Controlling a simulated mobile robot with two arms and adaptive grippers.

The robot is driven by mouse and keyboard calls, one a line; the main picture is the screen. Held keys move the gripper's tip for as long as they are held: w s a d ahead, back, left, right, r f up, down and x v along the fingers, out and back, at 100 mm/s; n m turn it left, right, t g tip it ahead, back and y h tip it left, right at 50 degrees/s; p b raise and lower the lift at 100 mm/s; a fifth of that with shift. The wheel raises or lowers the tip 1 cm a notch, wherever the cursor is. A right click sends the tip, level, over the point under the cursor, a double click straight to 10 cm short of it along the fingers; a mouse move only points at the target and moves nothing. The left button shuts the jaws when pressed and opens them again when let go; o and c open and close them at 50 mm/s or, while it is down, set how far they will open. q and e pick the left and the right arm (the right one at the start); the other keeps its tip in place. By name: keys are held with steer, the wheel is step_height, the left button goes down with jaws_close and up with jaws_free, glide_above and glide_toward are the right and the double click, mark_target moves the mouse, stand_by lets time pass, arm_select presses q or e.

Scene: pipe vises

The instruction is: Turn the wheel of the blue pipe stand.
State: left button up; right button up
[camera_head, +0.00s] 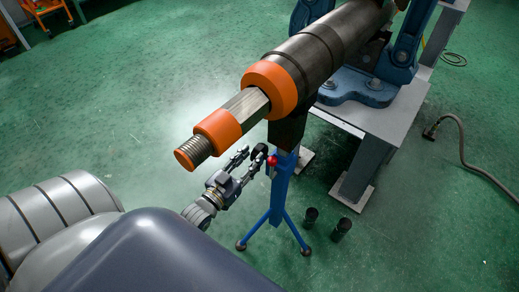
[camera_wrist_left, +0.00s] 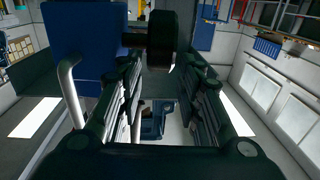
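The blue pipe stand (camera_head: 280,190) stands on splayed legs under the long dark pipe. Its small black wheel (camera_head: 258,151) is on the post's left side, near a red knob (camera_head: 271,160). My left gripper (camera_head: 252,162) is open, its fingers reaching up and right to the wheel. In the left wrist view the wheel (camera_wrist_left: 162,38) stands at the tips of the two spread fingers (camera_wrist_left: 163,78), on a short dark shaft from the blue post (camera_wrist_left: 85,40). A clear gap shows between the fingers. I cannot tell whether either finger touches the wheel. My right gripper is not in view.
The pipe (camera_head: 335,40) with orange collars (camera_head: 270,88) and a threaded end hangs above my gripper. A grey table (camera_head: 375,118) carries a blue vise (camera_head: 365,88) behind the stand. Green floor is clear leftward.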

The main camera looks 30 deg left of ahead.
mark_target(255, 153)
arm_select(q)
steer(key=w, duration=0.5)
steer(key=shift+w+f+b, duration=0.1)
steer(key=shift+w+b, duration=0.1)
steer(key=shift+b, duration=0.2)
steer(key=c, duration=0.8)
